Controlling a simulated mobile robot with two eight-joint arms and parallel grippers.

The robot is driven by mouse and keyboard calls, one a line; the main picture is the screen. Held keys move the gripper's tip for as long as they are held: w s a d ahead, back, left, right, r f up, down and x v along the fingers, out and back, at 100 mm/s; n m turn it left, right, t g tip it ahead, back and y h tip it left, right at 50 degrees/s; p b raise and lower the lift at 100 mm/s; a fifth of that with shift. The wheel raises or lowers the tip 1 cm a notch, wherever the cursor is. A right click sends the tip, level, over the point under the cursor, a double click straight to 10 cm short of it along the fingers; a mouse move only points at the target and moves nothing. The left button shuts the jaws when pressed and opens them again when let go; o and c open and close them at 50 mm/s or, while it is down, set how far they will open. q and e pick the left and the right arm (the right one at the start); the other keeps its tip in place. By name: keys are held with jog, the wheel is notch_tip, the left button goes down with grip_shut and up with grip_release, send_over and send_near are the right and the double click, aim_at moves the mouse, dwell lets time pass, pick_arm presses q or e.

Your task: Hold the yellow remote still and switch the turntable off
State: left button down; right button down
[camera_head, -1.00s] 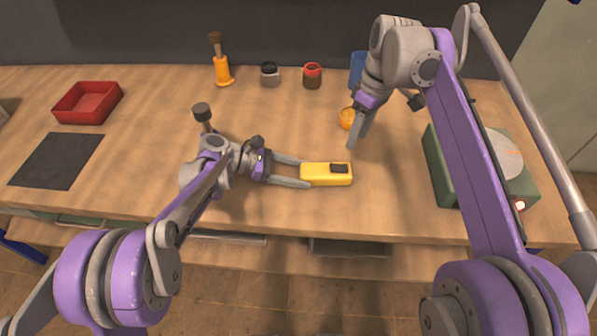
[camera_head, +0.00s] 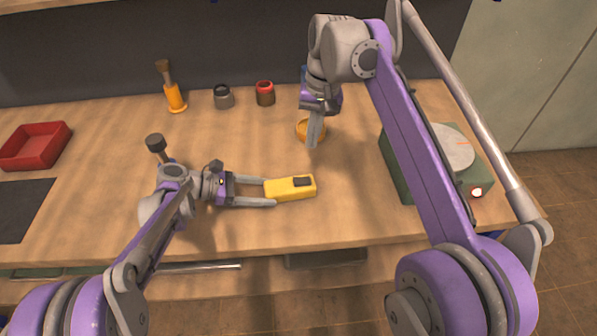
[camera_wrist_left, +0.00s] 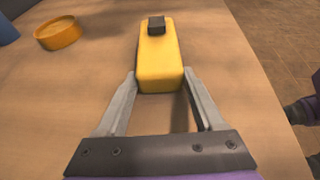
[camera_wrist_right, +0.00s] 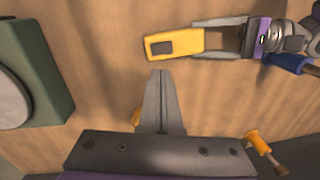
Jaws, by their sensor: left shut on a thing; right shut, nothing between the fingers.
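The yellow remote (camera_head: 290,188) lies on the worktop with a black button (camera_head: 303,181) near its right end. My left gripper (camera_head: 269,191) is shut on the remote's left end; in the left wrist view the remote (camera_wrist_left: 158,65) sits between the fingertips, with the black button (camera_wrist_left: 156,24) at the far end. My right gripper (camera_head: 313,145) is shut and empty, behind and apart from the remote; the right wrist view shows its joined fingertips (camera_wrist_right: 160,75) short of the remote (camera_wrist_right: 188,43).
An orange dish (camera_head: 303,130) is close behind my right gripper. A red tray (camera_head: 38,147) and dark mat (camera_head: 20,210) lie at left. Two small jars (camera_head: 223,97) (camera_head: 265,94) and an orange-handled tool (camera_head: 175,98) stand at the back.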

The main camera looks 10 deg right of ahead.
aim_at(298, 181)
jog(key=r+m, duration=0.1)
jog(key=m, duration=0.4)
jog(key=r+m, duration=0.1)
jog(key=m, duration=0.4)
jog(key=a+r+m, duration=0.1)
jog(key=m, duration=0.4)
jog(key=shift+s+a, duration=0.1)
jog(key=shift+s, duration=0.05)
jog(key=f, duration=0.4)
jog(key=a+f, duration=0.1)
jog(key=f, duration=0.9)
jog(key=shift+a, duration=0.35)
jog(key=shift+a+f, duration=0.1)
jog(key=shift+f, duration=0.05)
